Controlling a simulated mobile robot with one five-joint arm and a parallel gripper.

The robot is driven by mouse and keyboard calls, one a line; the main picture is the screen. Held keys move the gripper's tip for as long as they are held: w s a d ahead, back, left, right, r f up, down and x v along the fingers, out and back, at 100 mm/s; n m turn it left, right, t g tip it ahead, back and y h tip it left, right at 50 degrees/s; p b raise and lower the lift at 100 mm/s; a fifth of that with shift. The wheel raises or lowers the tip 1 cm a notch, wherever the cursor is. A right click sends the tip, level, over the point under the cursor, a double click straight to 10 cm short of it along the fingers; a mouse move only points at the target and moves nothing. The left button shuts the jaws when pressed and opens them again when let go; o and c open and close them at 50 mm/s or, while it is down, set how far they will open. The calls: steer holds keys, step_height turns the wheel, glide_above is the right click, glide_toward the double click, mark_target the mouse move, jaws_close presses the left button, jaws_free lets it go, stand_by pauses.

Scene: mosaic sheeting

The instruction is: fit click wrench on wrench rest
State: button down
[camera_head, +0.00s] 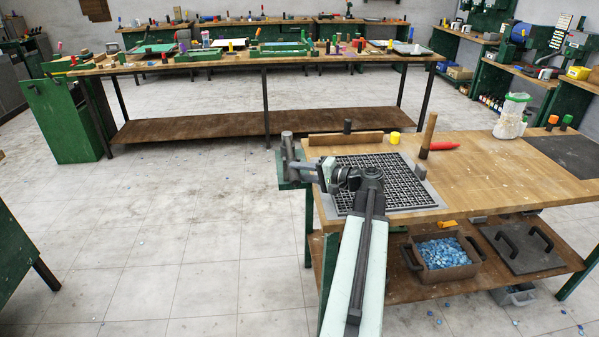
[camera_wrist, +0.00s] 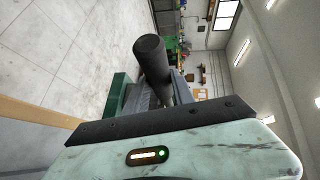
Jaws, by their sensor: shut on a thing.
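My gripper (camera_head: 327,174) is at the left end of the near bench, beside the grid mat, shut on a dark thing that I take for the click wrench. In the wrist view a dark round bar, likely the wrench (camera_wrist: 151,62), sticks out beyond the gripper's edge with its blunt end toward the camera. In the head view a grey cylinder (camera_head: 287,146) stands at the bench end by a green fixture (camera_head: 285,178); I cannot tell whether it is the wrench's end. I cannot make out the wrench rest for certain; the green part (camera_wrist: 118,92) behind the bar may belong to it.
A crate of blue chips (camera_head: 410,258) is below.

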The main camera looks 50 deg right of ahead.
steer(key=shift+f, duration=0.1)
steer(key=c, duration=1)
jaws_free()
steer(key=p+v, duration=0.1)
steer(key=v, duration=0.7)
steer(key=shift+w, duration=0.1)
